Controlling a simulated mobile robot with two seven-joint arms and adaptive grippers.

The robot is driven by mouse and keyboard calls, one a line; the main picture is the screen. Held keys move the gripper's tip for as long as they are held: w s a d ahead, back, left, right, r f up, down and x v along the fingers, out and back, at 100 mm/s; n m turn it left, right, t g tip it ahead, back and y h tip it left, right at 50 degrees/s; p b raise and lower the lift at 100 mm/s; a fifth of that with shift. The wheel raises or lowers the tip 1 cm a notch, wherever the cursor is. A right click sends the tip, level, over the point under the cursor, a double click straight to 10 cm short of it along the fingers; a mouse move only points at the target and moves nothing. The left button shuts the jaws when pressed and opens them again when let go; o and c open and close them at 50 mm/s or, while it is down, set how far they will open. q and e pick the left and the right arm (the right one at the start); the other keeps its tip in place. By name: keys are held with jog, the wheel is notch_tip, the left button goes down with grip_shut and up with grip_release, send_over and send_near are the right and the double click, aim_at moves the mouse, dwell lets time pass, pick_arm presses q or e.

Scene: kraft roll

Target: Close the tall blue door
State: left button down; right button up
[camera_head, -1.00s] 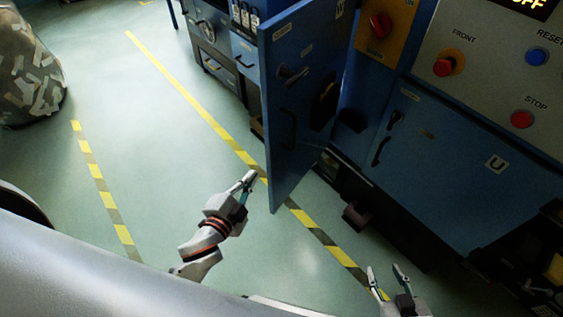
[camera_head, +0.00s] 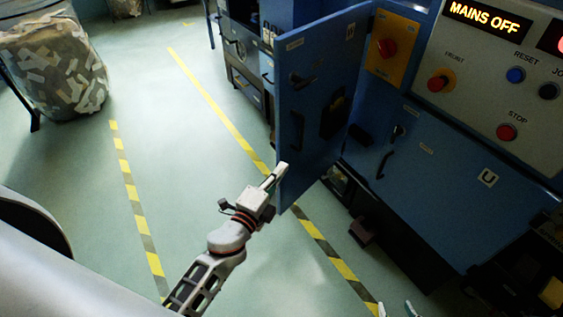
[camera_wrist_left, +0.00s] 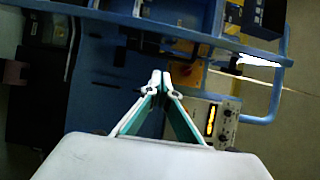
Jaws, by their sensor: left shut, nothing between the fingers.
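The tall blue door (camera_head: 312,105) stands swung open from the blue machine in the head view, its free edge toward the left. It has a dark latch and a dark handle on its face. My left gripper (camera_head: 281,171) is shut and empty, its tips at the lower part of the door's free edge; I cannot tell whether they touch. The left wrist view shows its closed fingertips (camera_wrist_left: 161,76) in front of blue machine parts. My right gripper (camera_head: 396,309) shows only as two separated fingertips at the bottom edge of the head view.
The control panel (camera_head: 500,80) reads MAINS OFF, with a red switch on a yellow plate (camera_head: 390,45) beside the door opening. A lower blue door (camera_head: 425,165) looks closed. A bin of scraps (camera_head: 55,65) stands far left. Striped floor tape borders open floor left of the door.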

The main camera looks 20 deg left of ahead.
aim_at(284, 144)
pick_arm(q)
jog(key=shift+w+a+p, duration=0.1)
jog(key=shift+w+a, duration=0.3)
jog(key=shift+w, duration=1.35)
jog(key=shift+w+a+p, duration=0.1)
jog(key=shift+w+a, duration=0.25)
jog(key=shift+w, duration=1.35)
jog(key=shift+w+a+p, duration=0.1)
jog(key=shift+w+a, duration=0.3)
jog(key=shift+w, duration=1.35)
